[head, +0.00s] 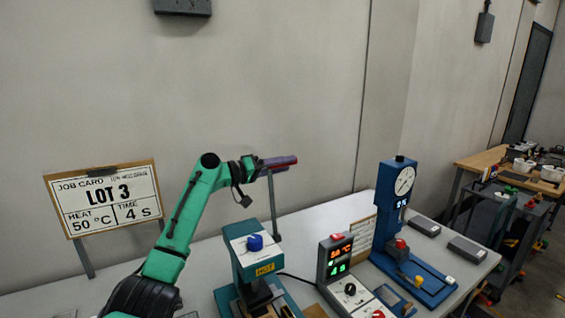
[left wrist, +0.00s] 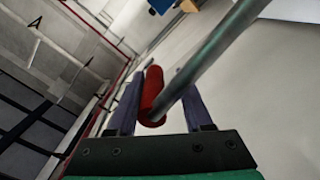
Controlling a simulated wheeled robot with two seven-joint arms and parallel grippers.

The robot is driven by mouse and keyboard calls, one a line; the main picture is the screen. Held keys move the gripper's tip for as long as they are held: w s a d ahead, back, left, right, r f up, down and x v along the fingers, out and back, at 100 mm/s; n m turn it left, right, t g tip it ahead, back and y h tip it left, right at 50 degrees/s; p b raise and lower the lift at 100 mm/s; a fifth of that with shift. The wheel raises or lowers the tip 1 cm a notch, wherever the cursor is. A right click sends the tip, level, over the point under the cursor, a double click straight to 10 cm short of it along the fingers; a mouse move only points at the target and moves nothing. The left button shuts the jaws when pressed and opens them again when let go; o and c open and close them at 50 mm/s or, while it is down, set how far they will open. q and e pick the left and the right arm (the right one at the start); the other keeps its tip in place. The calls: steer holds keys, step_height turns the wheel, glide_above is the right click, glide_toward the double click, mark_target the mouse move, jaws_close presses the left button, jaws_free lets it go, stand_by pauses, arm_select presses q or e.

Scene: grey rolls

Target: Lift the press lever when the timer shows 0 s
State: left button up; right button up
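The teal heat press (head: 245,250) stands on the table with a blue knob and a lit HOT label. Its grey lever rod (head: 273,208) rises nearly upright to a red handle (head: 280,168). My left gripper (head: 285,161) is at that handle. In the left wrist view the red handle (left wrist: 152,92) lies between the two purple fingers (left wrist: 160,105), which stand apart with a gap on its right; the rod crosses in front. The control box with the timer (head: 337,258) shows orange digits like 50 °C and small green digits like 4 s. My right gripper is out of view.
A blue stand with a dial gauge (head: 396,205) is right of the control box. Grey blocks (head: 466,249) lie at the table's right end. A wooden bench and cart are beyond.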

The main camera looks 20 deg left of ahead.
arm_select(q)
steer(key=shift+w+a+r, duration=0.1)
steer(key=shift+w, duration=0.05)
steer(key=shift+s+a, duration=0.2)
steer(key=shift+s, duration=0.1)
steer(key=b+v, duration=0.6)
steer(key=v, duration=0.7)
steer(key=shift+s+a+b, duration=0.3)
